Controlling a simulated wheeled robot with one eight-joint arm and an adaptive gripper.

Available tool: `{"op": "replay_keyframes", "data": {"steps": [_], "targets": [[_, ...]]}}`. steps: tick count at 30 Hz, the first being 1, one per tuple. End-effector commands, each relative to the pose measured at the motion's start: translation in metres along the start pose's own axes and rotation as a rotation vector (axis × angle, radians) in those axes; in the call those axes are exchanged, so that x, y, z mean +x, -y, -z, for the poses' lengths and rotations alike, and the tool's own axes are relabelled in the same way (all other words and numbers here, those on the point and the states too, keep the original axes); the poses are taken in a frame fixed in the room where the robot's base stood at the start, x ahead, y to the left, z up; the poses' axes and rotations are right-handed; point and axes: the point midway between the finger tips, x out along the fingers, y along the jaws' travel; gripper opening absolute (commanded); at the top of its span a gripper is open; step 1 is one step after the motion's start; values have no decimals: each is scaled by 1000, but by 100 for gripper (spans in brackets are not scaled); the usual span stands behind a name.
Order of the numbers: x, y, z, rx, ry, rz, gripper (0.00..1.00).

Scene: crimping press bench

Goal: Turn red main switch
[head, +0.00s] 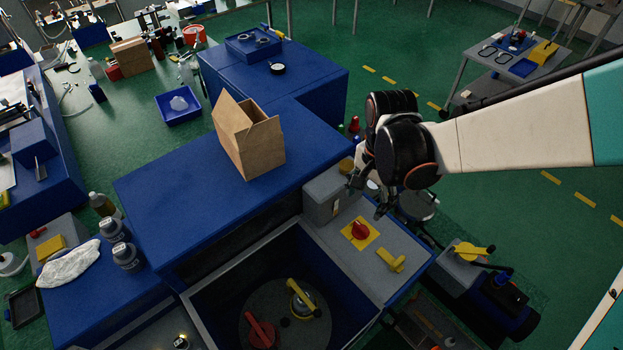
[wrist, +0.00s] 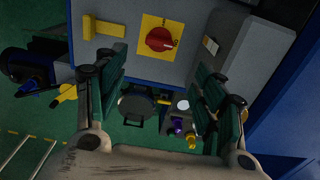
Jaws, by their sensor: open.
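The red main switch (head: 360,230) is a round knob on a yellow square plate, set on the grey top of the press bench. It also shows in the wrist view (wrist: 160,40), upper middle, beyond my fingertips. My gripper (head: 367,194) is open and empty in the head view, above and slightly right of the switch. In the wrist view its two fingers (wrist: 160,75) are wide apart, with the switch between and beyond them. My gripper does not appear to touch the switch. The knob's exact angle is hard to tell.
A yellow handle (head: 391,261) stands right of the switch. A grey box (head: 328,196) rises beside it on the left. An open blue bin (head: 225,290) holds a red and a yellow-handled part. An open cardboard box (head: 250,142) stands on the blue surface behind.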

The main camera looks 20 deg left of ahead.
Motion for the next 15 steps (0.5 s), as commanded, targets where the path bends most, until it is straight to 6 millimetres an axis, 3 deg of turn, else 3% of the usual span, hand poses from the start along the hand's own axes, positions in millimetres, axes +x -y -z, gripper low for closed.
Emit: {"op": "replay_keyframes", "data": {"steps": [15], "targets": [[96,1,-2,-3,0,0,63]]}}
